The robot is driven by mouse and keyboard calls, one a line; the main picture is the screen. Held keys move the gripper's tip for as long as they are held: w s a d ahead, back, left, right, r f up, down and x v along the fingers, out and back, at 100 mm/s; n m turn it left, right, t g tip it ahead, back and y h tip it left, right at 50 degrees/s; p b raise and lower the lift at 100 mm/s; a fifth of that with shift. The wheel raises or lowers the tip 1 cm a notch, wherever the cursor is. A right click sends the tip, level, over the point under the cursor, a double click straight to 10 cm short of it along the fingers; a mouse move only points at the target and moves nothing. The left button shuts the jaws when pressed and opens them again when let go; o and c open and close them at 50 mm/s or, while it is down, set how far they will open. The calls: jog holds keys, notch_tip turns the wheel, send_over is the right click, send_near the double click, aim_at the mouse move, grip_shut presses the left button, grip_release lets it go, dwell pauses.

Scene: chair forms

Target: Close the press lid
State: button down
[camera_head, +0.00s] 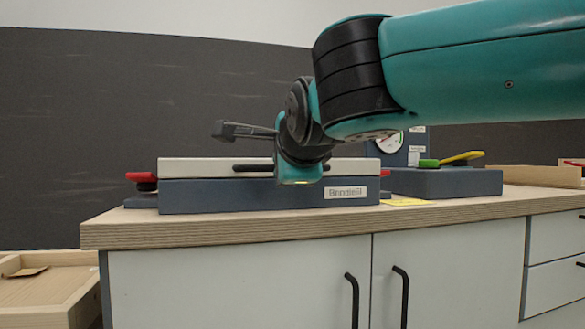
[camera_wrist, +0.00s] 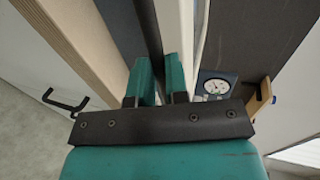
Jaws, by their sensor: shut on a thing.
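The press has a dark blue-grey base (camera_head: 240,195) with a name label on its front, and it stands on the wooden bench top. Its white lid (camera_head: 200,167) lies flat along the top of the base; no clear gap shows between them from the front. A dark handle bar (camera_head: 248,168) runs along the lid's front. My gripper (camera_head: 300,178) is at the handle, in front of the lid. In the wrist view my gripper's two teal fingers (camera_wrist: 161,78) are shut on the dark handle bar (camera_wrist: 149,28), next to the white lid (camera_wrist: 184,28). The gripper hides part of the handle.
A red-tipped part (camera_head: 142,178) sticks out left of the press. To the right stand a round gauge (camera_head: 388,141) and a dark box with a yellow-and-green lever (camera_head: 455,160). A yellow note (camera_head: 405,202) lies on the bench (camera_head: 430,216). A wooden tray (camera_head: 540,175) is farther right.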

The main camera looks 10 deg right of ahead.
jog(key=shift+f+b, duration=0.3)
jog(key=shift+f, duration=0.45)
jog(key=c, duration=1.1)
grip_release()
jog(key=shift+r, duration=0.2)
jog(key=shift+p+v, duration=2.3)
jog(key=shift+v, duration=6.4)
